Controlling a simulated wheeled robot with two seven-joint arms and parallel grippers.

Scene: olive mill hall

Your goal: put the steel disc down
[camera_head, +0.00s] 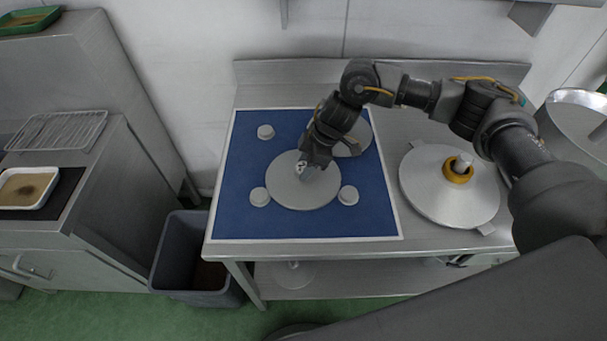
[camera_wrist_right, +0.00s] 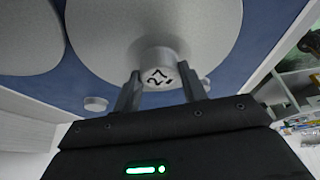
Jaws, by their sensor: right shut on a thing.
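The steel disc (camera_head: 303,194) is a flat grey round plate over the front middle of the blue mat (camera_head: 240,218). Its centre knob, marked 27, shows in the right wrist view (camera_wrist_right: 157,58). My right gripper (camera_head: 304,172) reaches down over the disc's middle and is shut on that knob; its two fingers show on either side of it in the wrist view (camera_wrist_right: 160,80). The disc looks level; whether it touches the mat or hangs just above it I cannot tell. My left gripper is not in view.
A second grey disc (camera_head: 358,142) lies behind, partly hidden by my arm. Small pale round pieces (camera_head: 265,131), (camera_head: 260,196), (camera_head: 348,194) sit on the mat. A large steel plate with a yellow ring (camera_head: 458,173) is on the right. A grey bin (camera_head: 190,245) stands left of the table.

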